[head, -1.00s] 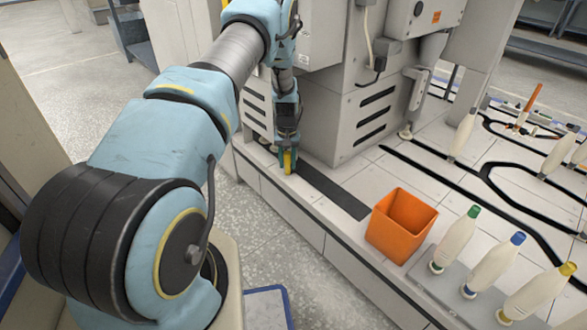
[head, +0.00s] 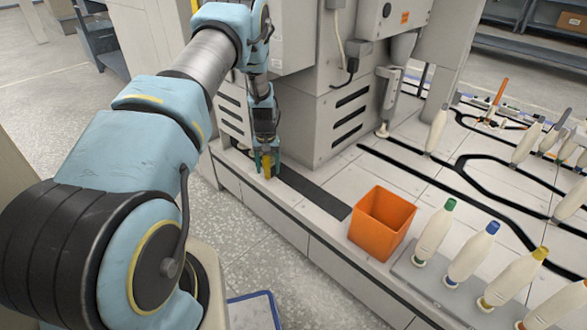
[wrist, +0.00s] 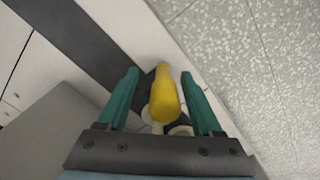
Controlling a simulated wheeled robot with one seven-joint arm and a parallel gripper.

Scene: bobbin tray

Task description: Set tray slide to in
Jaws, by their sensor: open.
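A yellow handle (wrist: 165,98) stands up from a small dark base on the light ledge, at the near end of a dark strip (head: 315,192). It is probably the grip of the tray slide. The handle also shows in the head view (head: 267,160), partly covered by my gripper (head: 266,168). In the wrist view my gripper (wrist: 159,75) is open, with one green finger on each side of the handle. I see a gap between the handle and each finger. The handle's lower part is hidden in the head view, and I cannot tell whether anything touches.
A grey machine housing (head: 335,110) stands right behind my gripper. An orange bin (head: 381,222) sits on the ledge to the right, beside a rack of white bobbins (head: 434,230) with coloured tops. Speckled floor lies open in front of the ledge.

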